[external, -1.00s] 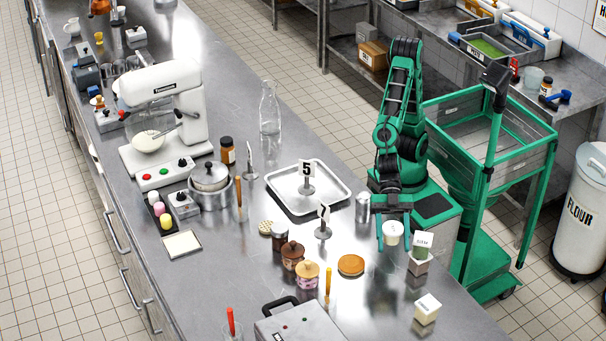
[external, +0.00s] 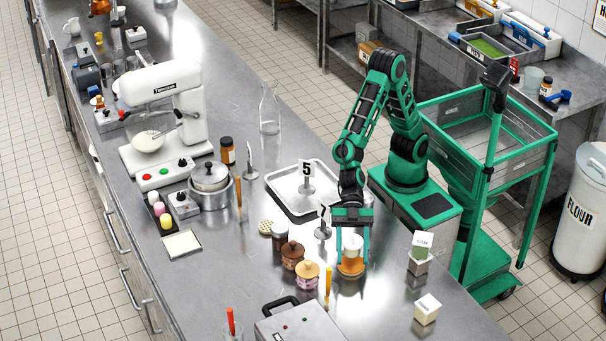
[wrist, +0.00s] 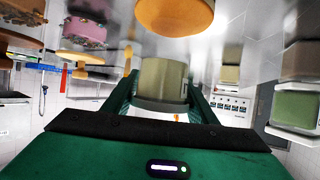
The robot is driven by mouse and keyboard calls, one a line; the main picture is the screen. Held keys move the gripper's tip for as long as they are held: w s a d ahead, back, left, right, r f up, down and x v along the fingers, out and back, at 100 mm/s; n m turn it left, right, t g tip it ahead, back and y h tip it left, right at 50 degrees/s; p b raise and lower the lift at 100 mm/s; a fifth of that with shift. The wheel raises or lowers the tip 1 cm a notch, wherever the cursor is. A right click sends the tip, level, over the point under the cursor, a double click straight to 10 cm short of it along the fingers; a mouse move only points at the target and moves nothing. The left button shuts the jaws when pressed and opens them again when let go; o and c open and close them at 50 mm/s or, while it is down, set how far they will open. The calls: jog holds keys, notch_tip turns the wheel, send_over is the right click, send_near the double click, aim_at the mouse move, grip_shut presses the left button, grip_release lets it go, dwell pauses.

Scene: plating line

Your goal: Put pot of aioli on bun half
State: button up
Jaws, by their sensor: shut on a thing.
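The pot of aioli (external: 352,243) is a small pale pot held between the fingers of my gripper (external: 353,250). In the wrist view, the cream pot (wrist: 163,82) sits between the two green fingers. The bun half (external: 351,269) is an orange-brown round on the steel counter. In the external view, the pot is just over it, and my fingers hide part of both. In the wrist view, the bun half (wrist: 176,14) shows at the top edge, close to the pot. I cannot tell whether pot and bun touch.
A number 7 stand (external: 323,225) and a tray (external: 285,182) with a number 5 stand are behind.

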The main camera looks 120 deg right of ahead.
aim_at(352, 257)
jog(key=shift+f, duration=1.85)
jog(key=o, duration=1.1)
jog(key=shift+f, duration=0.1)
jog(key=shift+s+d+r, duration=0.15)
jog(key=shift+d+r, duration=0.2)
jog(key=v, duration=1.1)
jog(key=shift+f, duration=0.1)
